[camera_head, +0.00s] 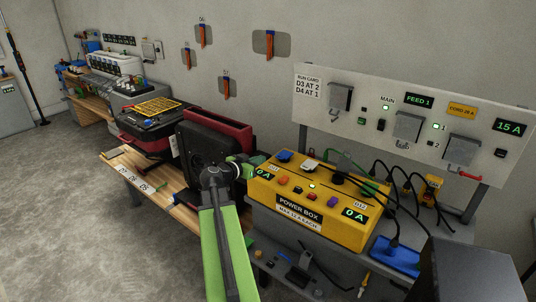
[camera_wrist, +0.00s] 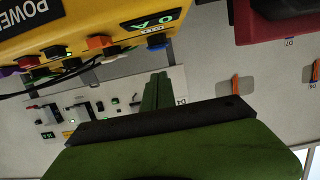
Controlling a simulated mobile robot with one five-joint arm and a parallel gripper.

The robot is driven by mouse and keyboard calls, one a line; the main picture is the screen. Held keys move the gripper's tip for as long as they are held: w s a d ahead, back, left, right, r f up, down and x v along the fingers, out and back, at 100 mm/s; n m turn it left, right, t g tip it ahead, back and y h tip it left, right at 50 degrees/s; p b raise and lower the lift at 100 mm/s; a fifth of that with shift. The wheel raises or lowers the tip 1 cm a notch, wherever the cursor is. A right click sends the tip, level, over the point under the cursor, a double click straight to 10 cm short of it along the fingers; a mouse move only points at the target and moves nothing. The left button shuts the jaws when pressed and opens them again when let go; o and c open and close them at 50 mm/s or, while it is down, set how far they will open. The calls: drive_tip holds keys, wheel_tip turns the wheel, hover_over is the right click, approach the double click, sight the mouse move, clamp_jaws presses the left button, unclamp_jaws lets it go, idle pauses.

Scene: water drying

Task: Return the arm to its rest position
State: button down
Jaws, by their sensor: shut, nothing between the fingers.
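My green arm (camera_head: 226,245) reaches up from the bottom middle of the head view and bends at a dark joint. My gripper (camera_head: 256,160) is at its end, beside the left end of the yellow power box (camera_head: 340,222) and in front of the black and red case (camera_head: 200,150). In the wrist view my gripper (camera_wrist: 158,88) shows two green fingers together, with nothing held. The power box (camera_wrist: 100,30) fills the upper left of that view, which looks upside down. I cannot tell whether the gripper touches the box or case.
A wall panel (camera_head: 395,115) with switches and sockets stands behind the power box. Black cables (camera_head: 408,180) hang between them. A blue block (camera_head: 395,256) and a dark box (camera_head: 465,275) are at the right. The floor (camera_head: 70,200) at left is open.

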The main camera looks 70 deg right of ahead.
drive_tip(key=shift+v, duration=1.2)
drive_tip(key=shift+f, duration=0.1)
